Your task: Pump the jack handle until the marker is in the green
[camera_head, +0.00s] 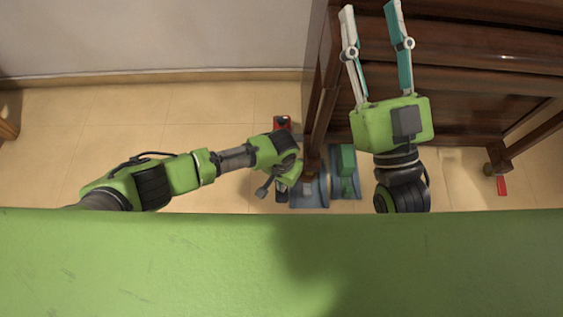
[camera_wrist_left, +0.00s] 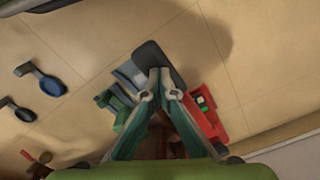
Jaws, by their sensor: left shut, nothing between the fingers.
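A red jack body (camera_head: 282,122) stands on the floor beside a wooden leg, partly hidden by my left arm. In the left wrist view the red body (camera_wrist_left: 208,122) carries a small green and white patch (camera_wrist_left: 203,102); the marker itself is too small to tell. A dark flat paddle (camera_wrist_left: 158,58), perhaps the handle's end, lies just beyond my left fingertips; I cannot tell whether they touch. My left gripper (camera_wrist_left: 159,75) is shut and empty, pointing down. My right gripper (camera_head: 370,8) is open and empty, raised over the wooden furniture.
The dark wooden furniture (camera_head: 465,55) fills the upper right. Blue-grey and green blocks (camera_head: 346,165) stand on the floor beside its leg. A blue oval piece (camera_wrist_left: 48,82) and a black one (camera_wrist_left: 20,110) show in the left wrist view. Floor at left (camera_head: 200,115) is clear.

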